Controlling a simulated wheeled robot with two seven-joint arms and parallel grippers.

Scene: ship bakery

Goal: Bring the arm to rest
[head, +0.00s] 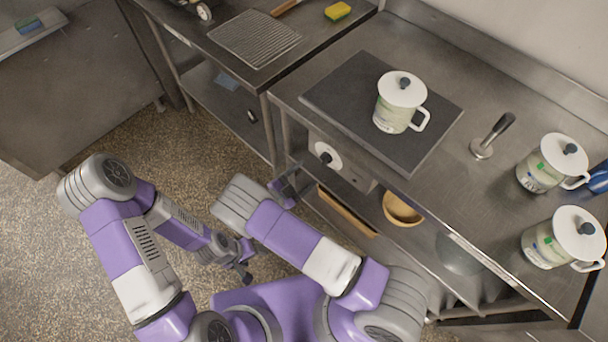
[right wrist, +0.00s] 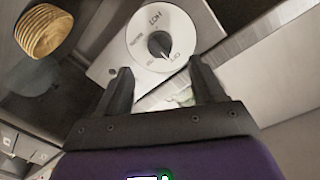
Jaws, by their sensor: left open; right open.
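My right gripper (head: 287,187) is open and empty in front of the table's front edge, just below and left of the white control dial (head: 325,154). In the right wrist view its two dark fingers (right wrist: 162,82) stand apart, with the dial (right wrist: 140,32) and its black knob (right wrist: 159,44) beyond them. The fingers do not appear to touch the knob. The dial is marked HOT at its top. My left gripper (head: 242,268) hangs low over the speckled floor, open and empty, away from the tables.
A lidded white mug (head: 391,112) stands on the dark hot plate (head: 336,89). Two more lidded mugs (head: 541,174) (head: 548,250) and a metal tamper (head: 492,136) stand to the right. A wooden bowl (head: 402,208) sits below the tabletop. Open floor (head: 120,135) lies left.

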